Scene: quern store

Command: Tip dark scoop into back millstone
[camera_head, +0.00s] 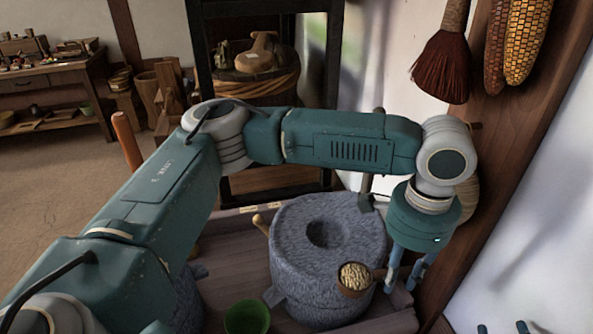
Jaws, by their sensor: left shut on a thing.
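My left gripper (405,277) is shut on the handle of a dark scoop (341,289), on the right of the view. The scoop's round brown bowl holds pale grain (355,276) and looks about level. It hangs in front of the lower right side of a large grey millstone (290,235), below the top and not over its centre hole (323,235). This millstone appears to be the back one. Part of another grey stone (188,300) shows behind my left arm, mostly hidden. Blue tips, probably of my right gripper (522,328), just show at the bottom right edge.
A green bowl (247,318) stands on the wooden bench (232,235) left of the millstone. A wooden post (535,130) with corn cobs (526,40) and a hanging red brush (441,68) rises close to my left gripper. A dark rack (334,60) stands behind.

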